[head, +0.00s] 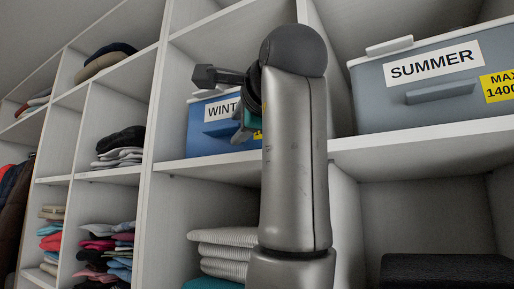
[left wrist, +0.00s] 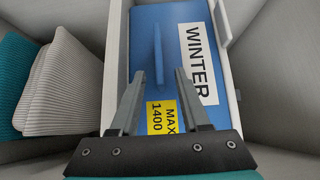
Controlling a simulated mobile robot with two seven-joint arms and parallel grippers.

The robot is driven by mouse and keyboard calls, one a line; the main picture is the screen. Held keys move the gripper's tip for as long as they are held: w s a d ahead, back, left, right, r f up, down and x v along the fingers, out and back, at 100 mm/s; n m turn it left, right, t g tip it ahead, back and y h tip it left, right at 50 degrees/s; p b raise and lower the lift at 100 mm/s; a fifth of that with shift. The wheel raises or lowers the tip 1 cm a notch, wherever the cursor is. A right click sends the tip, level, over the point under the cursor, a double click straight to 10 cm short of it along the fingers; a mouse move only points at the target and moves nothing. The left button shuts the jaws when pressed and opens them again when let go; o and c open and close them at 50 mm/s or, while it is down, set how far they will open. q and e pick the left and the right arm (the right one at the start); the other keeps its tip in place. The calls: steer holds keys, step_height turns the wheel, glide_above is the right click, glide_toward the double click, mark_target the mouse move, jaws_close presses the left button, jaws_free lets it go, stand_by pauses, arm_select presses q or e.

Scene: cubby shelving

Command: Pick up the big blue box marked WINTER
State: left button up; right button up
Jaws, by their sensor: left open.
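The big blue box marked WINTER (head: 208,130) sits in an upper cubby left of centre in the head view, partly hidden behind my left arm. In the left wrist view the box (left wrist: 173,30) shows its front with the WINTER label, a yellow MAX 1400 label and a blue handle (left wrist: 158,55). My left gripper (left wrist: 157,75) is open, its two fingers pointing at the box front, one to each side of the handle's line. The fingers appear short of the handle; I cannot tell the exact gap. In the head view the left gripper (head: 243,125) is mostly hidden by my arm. My right gripper is not in view.
A grey box marked SUMMER (head: 430,85) stands in the cubby to the right. Folded knit fabrics (head: 222,250) lie in the cubby below the blue box. Cubby walls and shelf edges (head: 200,160) closely frame the box. Stacked clothes (head: 105,250) fill cubbies at left.

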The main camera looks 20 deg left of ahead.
arm_select(q)
steer(key=shift+w+a, duration=0.25)
steer(key=shift+a, duration=0.05)
steer(key=shift+d, duration=0.1)
steer(key=shift+c, duration=0.2)
jaws_close()
stand_by(0.9)
